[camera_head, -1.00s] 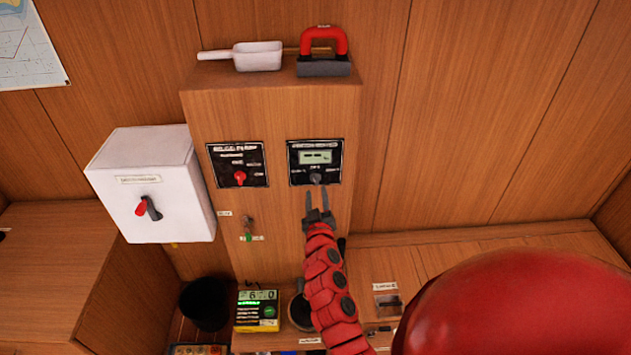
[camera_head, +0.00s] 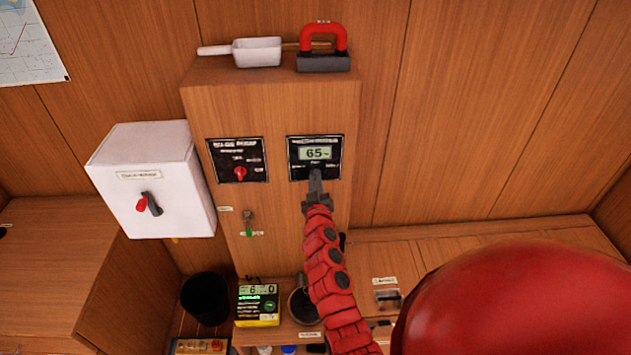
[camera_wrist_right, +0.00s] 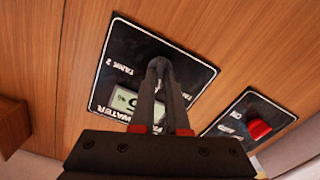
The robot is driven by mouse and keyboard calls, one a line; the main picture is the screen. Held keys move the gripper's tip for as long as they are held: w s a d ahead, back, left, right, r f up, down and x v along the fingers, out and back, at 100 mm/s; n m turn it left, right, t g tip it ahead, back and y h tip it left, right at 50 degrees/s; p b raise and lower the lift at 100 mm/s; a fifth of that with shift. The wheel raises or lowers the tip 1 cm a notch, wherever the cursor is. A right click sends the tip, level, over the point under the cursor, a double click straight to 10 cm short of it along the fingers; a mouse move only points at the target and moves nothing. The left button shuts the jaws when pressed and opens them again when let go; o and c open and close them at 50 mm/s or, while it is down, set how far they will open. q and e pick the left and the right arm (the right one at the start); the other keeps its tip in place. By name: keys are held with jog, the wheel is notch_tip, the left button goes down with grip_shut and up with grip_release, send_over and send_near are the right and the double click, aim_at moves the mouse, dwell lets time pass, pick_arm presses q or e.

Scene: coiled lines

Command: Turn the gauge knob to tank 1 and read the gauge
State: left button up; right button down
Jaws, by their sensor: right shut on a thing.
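The black gauge panel (camera_head: 293,160) is on the upper right of the wooden column, and its lit display (camera_head: 315,153) reads 65. The panel also shows tilted in the right wrist view (camera_wrist_right: 195,73), with a "TANK 2" label and part of the display (camera_wrist_right: 124,101) in sight. My right gripper (camera_head: 315,178) reaches up to the panel just below the display. Its fingers are shut on the gauge knob, which they mostly hide, so I cannot read the knob's direction. The fingertips also show in the wrist view (camera_wrist_right: 158,66). My left gripper is not in view.
Left of the gauge is another black panel (camera_head: 250,145) with a red knob (camera_head: 240,173). A white switch box (camera_head: 150,180) juts out farther left.

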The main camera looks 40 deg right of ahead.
jog(key=n+b, duration=0.1)
jog(key=n, duration=0.3)
jog(key=shift+n+b, duration=0.4)
jog(key=c, duration=0.9)
grip_release()
jog(key=shift+a, duration=0.1)
